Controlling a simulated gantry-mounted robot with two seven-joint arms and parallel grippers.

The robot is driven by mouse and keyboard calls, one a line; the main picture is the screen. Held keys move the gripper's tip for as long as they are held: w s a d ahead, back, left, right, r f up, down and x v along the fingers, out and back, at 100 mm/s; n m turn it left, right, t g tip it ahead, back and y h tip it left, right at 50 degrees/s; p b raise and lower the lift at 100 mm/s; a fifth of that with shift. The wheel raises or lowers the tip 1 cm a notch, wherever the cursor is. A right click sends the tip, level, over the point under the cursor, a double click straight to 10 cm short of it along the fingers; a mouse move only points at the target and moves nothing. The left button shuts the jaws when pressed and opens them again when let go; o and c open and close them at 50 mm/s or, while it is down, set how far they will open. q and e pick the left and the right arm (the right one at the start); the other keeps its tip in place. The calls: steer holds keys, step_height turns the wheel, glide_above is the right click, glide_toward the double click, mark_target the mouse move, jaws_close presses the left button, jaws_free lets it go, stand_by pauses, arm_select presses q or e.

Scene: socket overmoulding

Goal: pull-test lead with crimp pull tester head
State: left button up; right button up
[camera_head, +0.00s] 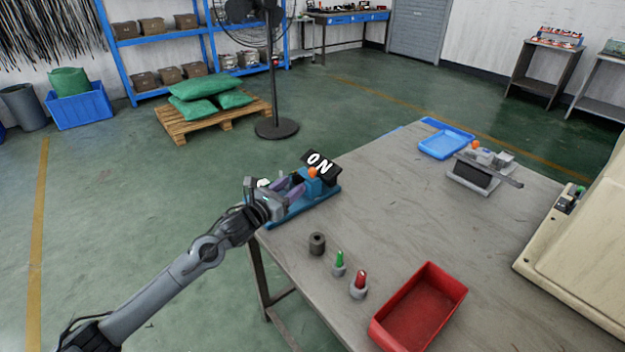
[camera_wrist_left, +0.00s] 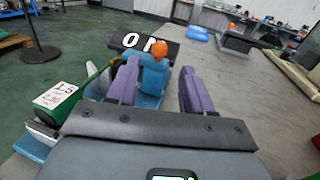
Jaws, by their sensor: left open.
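The crimp pull tester is a blue device (camera_head: 300,207) on the table's far-left corner, with a dark display that reads 0 N (camera_head: 322,167). Its blue head (camera_wrist_left: 153,77) carries an orange ball knob (camera_head: 312,172), also visible in the left wrist view (camera_wrist_left: 159,48). My left gripper (camera_head: 290,187) is over the tester. Its two purple fingers are apart, one on each side of the blue head in the wrist view, and I cannot tell whether they touch it. A thin yellow-green lead (camera_wrist_left: 98,74) runs from beside a green labelled block (camera_wrist_left: 60,103) toward the head; its end is hidden by the finger.
A grey cylinder (camera_head: 317,243), a green-tipped piece (camera_head: 339,262) and a red-tipped piece (camera_head: 359,284) stand near the left edge. A red tray (camera_head: 459,292), a blue tray (camera_head: 446,144), a grey fixture (camera_head: 480,178) and a beige machine (camera_head: 580,250) are farther right. The table's middle is clear.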

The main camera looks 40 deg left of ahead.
mark_target(312, 168)
arm_select(q)
steer(key=shift+w+d+b, duration=0.1)
steer(key=shift+w+b, duration=1.5)
steer(key=shift+w, duration=3.75)
jaws_close()
